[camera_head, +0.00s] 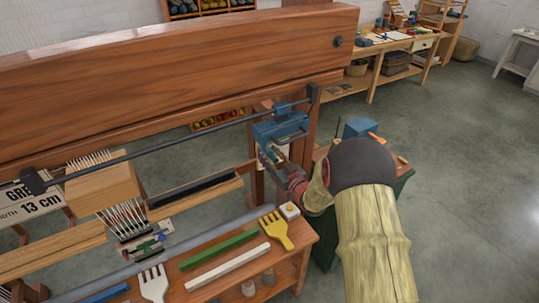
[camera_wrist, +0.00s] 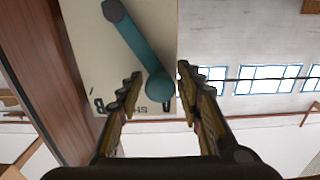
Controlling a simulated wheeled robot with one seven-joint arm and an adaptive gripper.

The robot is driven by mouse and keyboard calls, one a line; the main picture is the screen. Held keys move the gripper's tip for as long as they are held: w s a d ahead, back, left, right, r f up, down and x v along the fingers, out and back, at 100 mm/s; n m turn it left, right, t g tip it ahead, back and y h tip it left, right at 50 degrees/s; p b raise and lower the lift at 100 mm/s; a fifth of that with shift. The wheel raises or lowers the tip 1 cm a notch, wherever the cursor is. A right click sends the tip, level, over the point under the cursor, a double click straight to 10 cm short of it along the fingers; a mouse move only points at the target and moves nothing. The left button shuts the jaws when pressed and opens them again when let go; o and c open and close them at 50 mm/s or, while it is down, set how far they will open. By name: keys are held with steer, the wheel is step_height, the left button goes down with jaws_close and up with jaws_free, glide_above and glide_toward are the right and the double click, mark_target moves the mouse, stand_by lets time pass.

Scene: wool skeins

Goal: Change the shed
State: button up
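A teal lever (camera_wrist: 132,40) with a round knob (camera_wrist: 159,88) is mounted on a pale plate (camera_wrist: 92,45) with partly hidden lettering, in the wrist view. The lever slants from upper left down to the knob. My gripper (camera_wrist: 158,74) has its two fingers apart, one on each side of the knob. A narrow gap shows on the left, and the right finger is very close to it. In the head view my gripper (camera_head: 268,158) reaches the loom's right end, below a blue mechanism (camera_head: 280,127). The heddles (camera_head: 125,218) hang below a wooden block (camera_head: 100,188) at left.
A thick wooden beam (camera_head: 180,75) and a dark rod (camera_head: 200,133) span the loom above my gripper. A yellow fork (camera_head: 276,231), green bar (camera_head: 218,250) and white bar (camera_head: 228,267) lie on the front shelf. A blue box (camera_head: 358,127) stands behind my arm. Open floor lies right.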

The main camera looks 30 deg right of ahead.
jaws_close()
stand_by(0.6)
